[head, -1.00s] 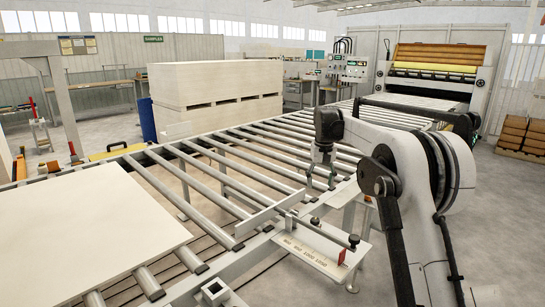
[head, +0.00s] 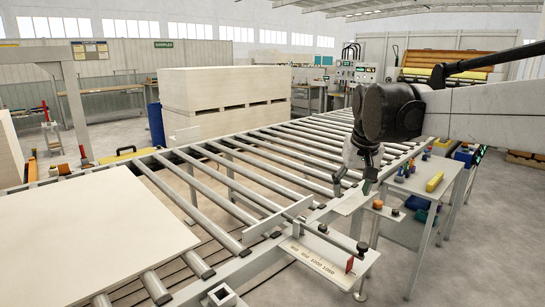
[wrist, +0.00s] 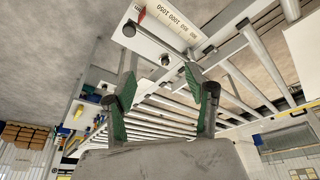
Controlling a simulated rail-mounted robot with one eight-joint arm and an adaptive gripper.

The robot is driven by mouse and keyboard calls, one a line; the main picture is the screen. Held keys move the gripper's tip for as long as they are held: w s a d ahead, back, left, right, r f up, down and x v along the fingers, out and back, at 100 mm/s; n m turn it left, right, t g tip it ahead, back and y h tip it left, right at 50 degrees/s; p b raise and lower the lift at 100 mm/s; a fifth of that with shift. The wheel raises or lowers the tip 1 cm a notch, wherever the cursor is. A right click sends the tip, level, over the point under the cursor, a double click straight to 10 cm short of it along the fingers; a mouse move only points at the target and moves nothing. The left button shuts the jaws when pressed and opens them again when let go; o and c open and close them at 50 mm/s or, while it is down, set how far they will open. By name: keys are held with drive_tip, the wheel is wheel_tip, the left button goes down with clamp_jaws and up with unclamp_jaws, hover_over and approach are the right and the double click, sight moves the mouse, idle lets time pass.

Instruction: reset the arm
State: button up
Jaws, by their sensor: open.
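My gripper (head: 354,190) hangs over the right edge of the roller conveyor in the head view, beneath the dark wrist joint. In the wrist view my gripper (wrist: 160,98) shows two fingers with green pads spread well apart, with nothing between them. My white arm reaches in from the right side of the head view. The conveyor rollers (head: 228,182) and the white plate with printed numbers (head: 322,258) lie below and in front of the gripper. The plate also shows at the top of the wrist view (wrist: 165,30).
A large pale panel (head: 95,225) lies on the rollers at left. A stack of boards (head: 225,95) stands behind the conveyor. A side table (head: 418,182) with small coloured items is right of the gripper. A yellow-topped machine (head: 445,75) stands at the back right. Floor is clear at lower right.

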drive_tip(key=s+f+t, duration=0.1)
drive_tip(key=s+f, duration=0.2)
drive_tip(key=s, duration=0.6)
drive_tip(key=s+f+t, duration=0.1)
drive_tip(key=s+f, duration=0.3)
drive_tip(key=s, duration=0.5)
drive_tip(key=s+f+t, duration=0.1)
drive_tip(key=s+f, duration=0.3)
drive_tip(key=s, duration=0.5)
drive_tip(key=shift+s+f, duration=0.15)
drive_tip(key=shift+s, duration=0.25)
